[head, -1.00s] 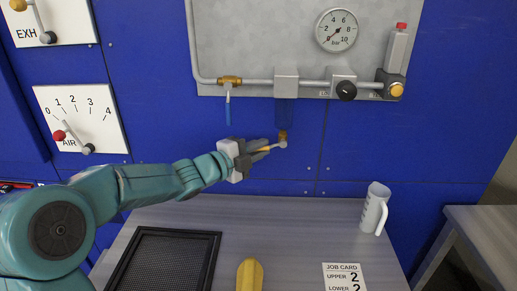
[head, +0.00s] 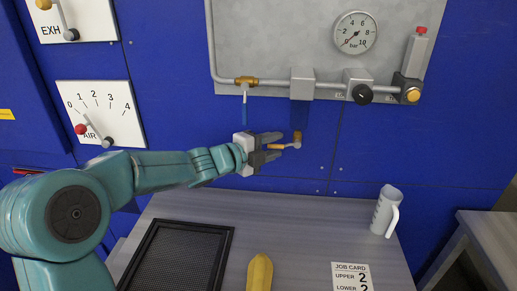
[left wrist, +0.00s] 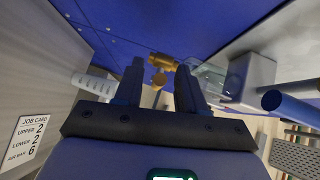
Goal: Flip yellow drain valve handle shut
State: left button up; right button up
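The yellow drain valve handle (head: 283,146) sticks out to the left from the small brass valve (head: 297,136) under the blue bowl on the wall panel. My left gripper (head: 272,147) is open, with one finger above and one below the handle's line. In the left wrist view the brass valve (left wrist: 163,62) lies just beyond the fingertips. The handle's rounded end (left wrist: 158,80) shows in the gap between the open fingers (left wrist: 160,88); I see no clear contact. My right gripper is not in view.
Below, the table holds a black mesh tray (head: 228,243), yellow object (head: 259,272), job card (head: 350,277) and white jug (head: 385,212).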

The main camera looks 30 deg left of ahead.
pick_arm(q)
jog(key=v, duration=1.6)
jog(key=shift+b, duration=0.4)
jog(key=shift+s+f, duration=0.1)
